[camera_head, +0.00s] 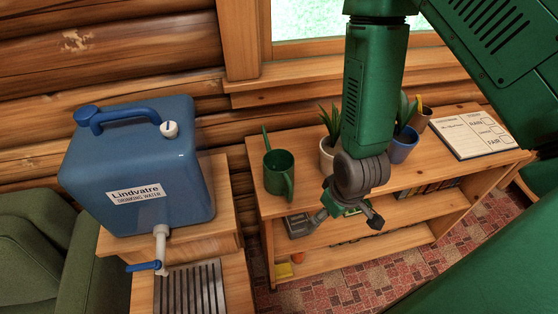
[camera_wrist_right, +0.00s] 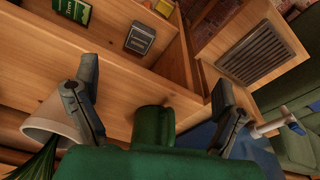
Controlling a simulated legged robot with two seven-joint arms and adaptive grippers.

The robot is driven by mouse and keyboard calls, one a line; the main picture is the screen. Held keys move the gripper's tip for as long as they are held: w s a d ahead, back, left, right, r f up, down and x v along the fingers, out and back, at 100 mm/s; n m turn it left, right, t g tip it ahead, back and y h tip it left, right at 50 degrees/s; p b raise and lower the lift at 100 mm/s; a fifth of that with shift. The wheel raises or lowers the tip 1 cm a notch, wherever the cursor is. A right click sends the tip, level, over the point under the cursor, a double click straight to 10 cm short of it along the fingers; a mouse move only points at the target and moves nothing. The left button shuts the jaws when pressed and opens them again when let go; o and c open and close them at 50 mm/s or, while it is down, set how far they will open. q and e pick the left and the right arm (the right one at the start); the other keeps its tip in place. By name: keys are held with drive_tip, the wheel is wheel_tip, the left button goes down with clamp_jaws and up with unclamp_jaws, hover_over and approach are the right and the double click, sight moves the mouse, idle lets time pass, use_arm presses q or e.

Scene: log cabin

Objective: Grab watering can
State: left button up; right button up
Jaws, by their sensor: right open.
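The green watering can (camera_head: 278,174) stands upright on the left end of the wooden shelf's top, its spout pointing up and back. My right gripper (camera_head: 344,218) is open and empty in front of the shelf, to the right of the can and apart from it. In the right wrist view its two fingers (camera_wrist_right: 155,100) are spread wide. A green rounded form between them, which looks like the watering can (camera_wrist_right: 153,122), is partly hidden by my green gripper body. My left gripper is not in view.
A blue water tank (camera_head: 135,165) with a tap stands left of the can. A green armchair (camera_head: 40,250) is at far left.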

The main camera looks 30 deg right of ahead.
drive_tip(key=w+a+r+n+t+y, duration=0.1)
drive_tip(key=w+a+r+n+t, duration=0.15)
drive_tip(key=w+r, duration=1.1)
approach(279, 162)
drive_tip(key=a+f, duration=0.1)
drive_tip(key=a, duration=0.2)
drive_tip(key=f, duration=0.3)
drive_tip(key=shift+w+d+f+m+p, duration=0.2)
drive_tip(key=shift+w+f+m+p, duration=0.1)
drive_tip(key=shift+f, duration=0.1)
drive_tip(key=shift+w+d+f, duration=0.15)
drive_tip(key=shift+f, duration=0.25)
drive_tip(key=shift+a+r, duration=0.1)
drive_tip(key=shift+a, duration=0.15)
drive_tip(key=c, duration=1.4)
